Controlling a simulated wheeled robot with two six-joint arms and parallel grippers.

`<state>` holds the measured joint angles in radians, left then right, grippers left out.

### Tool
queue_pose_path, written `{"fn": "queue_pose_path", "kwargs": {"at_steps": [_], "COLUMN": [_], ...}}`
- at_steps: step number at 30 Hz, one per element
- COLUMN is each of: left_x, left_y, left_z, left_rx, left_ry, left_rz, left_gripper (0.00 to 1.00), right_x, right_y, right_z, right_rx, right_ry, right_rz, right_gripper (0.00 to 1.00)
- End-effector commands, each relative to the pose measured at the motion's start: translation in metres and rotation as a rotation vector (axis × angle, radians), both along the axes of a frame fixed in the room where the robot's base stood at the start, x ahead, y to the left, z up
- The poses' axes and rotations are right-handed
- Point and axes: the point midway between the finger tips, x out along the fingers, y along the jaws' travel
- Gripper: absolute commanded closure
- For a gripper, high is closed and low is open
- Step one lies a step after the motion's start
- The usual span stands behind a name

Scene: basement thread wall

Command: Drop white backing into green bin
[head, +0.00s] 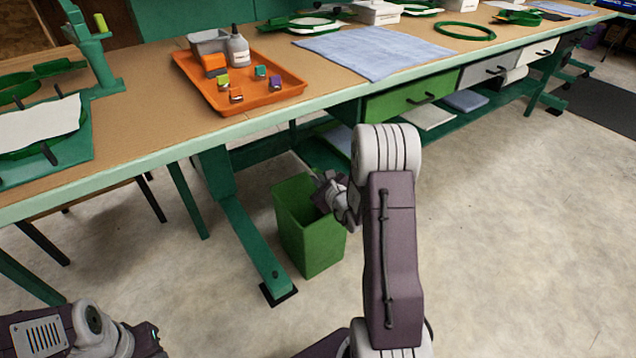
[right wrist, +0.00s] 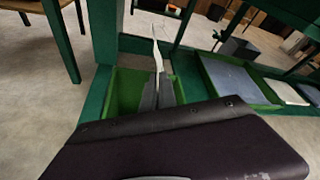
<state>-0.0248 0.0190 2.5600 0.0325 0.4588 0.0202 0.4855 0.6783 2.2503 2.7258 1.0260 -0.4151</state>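The green bin (head: 310,243) stands on the floor under the front edge of the workbench, beside a green table leg. The green bin (right wrist: 125,92) shows behind and around the fingers. Part of my left arm shows at the lower left of the head view, but its fingers do not show.
The workbench (head: 150,75) carries an orange tray (head: 270,97) with small spools and a bottle, and a blue cloth (head: 370,50). A white cloth in a green frame (head: 40,125) is at the left. Drawers and a low shelf lie right of the bin. The floor in front is clear.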

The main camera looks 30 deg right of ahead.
Motion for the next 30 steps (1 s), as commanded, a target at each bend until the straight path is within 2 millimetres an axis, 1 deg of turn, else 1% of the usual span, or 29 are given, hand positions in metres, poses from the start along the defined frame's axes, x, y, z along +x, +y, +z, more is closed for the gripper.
{"fn": "queue_pose_path", "kwargs": {"at_steps": [5, 12, 15, 23, 24, 26, 27, 30], "left_x": [0.0, 0.0, 0.0, 0.0, 0.0, 0.0, 0.0, 0.0], "left_y": [0.0, 0.0, 0.0, 0.0, 0.0, 0.0, 0.0, 0.0], "left_z": [-0.01, -0.035, -0.042, -0.041, -0.041, -0.041, -0.041, -0.041], "left_rx": [0.0, 0.0, 0.0, 0.0, 0.0, 0.0, 0.0, 0.0], "left_ry": [0.0, 0.0, 0.0, 0.0, 0.0, 0.0, 0.0, 0.0], "left_rz": [0.0, 0.0, 0.0, 0.0, 0.0, 0.0, 0.0, 0.0], "left_gripper": [0.7, 0.7, 0.7, 0.7, 0.7, 0.7, 0.7, 0.7], "right_x": [0.0, 0.0, 0.0, 0.0, 0.0, 0.0, 0.0, 0.0], "right_y": [0.0, 0.0, 0.0, 0.0, 0.0, 0.0, 0.0, 0.0], "right_z": [-0.014, -0.05, -0.059, -0.059, -0.059, -0.059, -0.059, -0.059], "right_rx": [0.0, 0.002, 0.0, 0.0, 0.0, 0.0, 0.0, 0.0], "right_ry": [0.001, 0.002, 0.0, -0.001, -0.001, 0.0, 0.0, 0.0], "right_rz": [0.0, 0.001, 0.001, 0.0, 0.0, 0.001, 0.001, 0.001], "right_gripper": [1.0, 1.0, 1.0, 1.0, 0.93, 0.76, 0.73, 0.73]}}
